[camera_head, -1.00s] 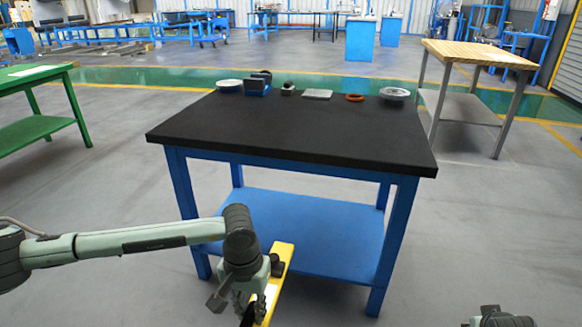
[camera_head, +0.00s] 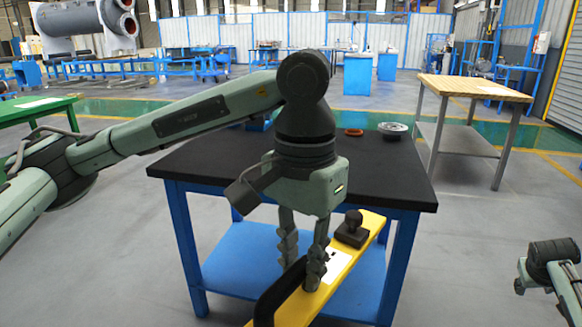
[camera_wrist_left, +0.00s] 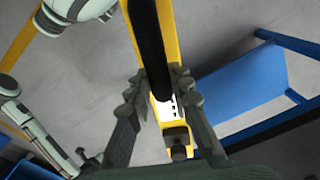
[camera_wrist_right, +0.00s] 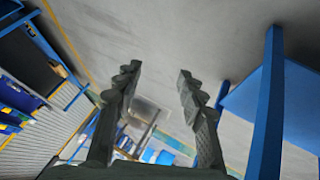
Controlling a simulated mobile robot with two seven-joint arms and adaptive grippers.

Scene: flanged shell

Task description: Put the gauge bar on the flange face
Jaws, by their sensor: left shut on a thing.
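The gauge bar (camera_head: 372,224) is a long yellow bar with a black handle, a black knob block and a white label. My left gripper (camera_head: 302,268) is shut on its black handle and holds it in the air in front of the table. The left wrist view shows the bar (camera_wrist_left: 168,42) running between the fingers of the left gripper (camera_wrist_left: 160,92). The grey flanged shell (camera_head: 72,20) lies far off at the upper left, its round flange face (camera_head: 129,24) at the right end. My right gripper (camera_wrist_right: 157,74) is open and empty.
The blue table with a black top (camera_head: 400,178) stands directly ahead. An orange ring (camera_head: 354,132) and a grey disc (camera_head: 393,129) lie on its far side; my left arm hides other items. A green table (camera_head: 40,112) is left, a wood-topped table (camera_head: 475,86) right.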

